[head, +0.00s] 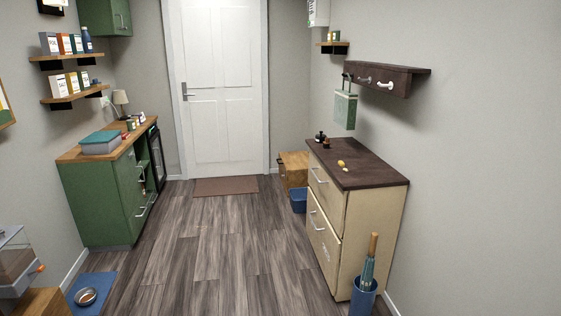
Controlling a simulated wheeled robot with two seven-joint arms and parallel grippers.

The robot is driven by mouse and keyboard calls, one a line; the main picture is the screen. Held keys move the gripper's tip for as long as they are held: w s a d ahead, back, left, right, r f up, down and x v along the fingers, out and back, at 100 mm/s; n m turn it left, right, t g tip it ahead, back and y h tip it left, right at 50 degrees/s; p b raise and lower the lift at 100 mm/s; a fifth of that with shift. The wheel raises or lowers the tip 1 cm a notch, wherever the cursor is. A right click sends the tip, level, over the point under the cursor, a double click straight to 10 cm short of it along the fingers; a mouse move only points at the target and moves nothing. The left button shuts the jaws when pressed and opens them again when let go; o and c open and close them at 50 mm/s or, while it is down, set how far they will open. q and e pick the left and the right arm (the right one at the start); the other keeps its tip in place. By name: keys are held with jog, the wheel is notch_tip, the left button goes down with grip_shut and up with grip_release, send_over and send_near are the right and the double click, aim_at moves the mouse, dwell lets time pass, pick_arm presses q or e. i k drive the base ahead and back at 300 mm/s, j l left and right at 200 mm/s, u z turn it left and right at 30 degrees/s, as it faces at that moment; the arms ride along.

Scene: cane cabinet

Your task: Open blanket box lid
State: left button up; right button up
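A low wooden box (293,167) stands against the right wall near the door, partly hidden behind the cream cabinet; it may be the blanket box. Its flat top appears closed, and a small dark fitting shows on its left face. Another wooden piece (40,303) is cut off at the bottom left; I cannot tell what it is. Neither of my grippers is in view.
The cream cabinet (325,228) with a dark top stands at right, with a blue bin (298,200) beyond it and an umbrella stand (363,298) in front. A green cabinet (95,205) stands left. A bowl (86,296) lies lower left. The middle floor is clear.

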aim_at(293, 160)
jog(key=i+u, duration=0.35)
jog(key=i, duration=5.2)
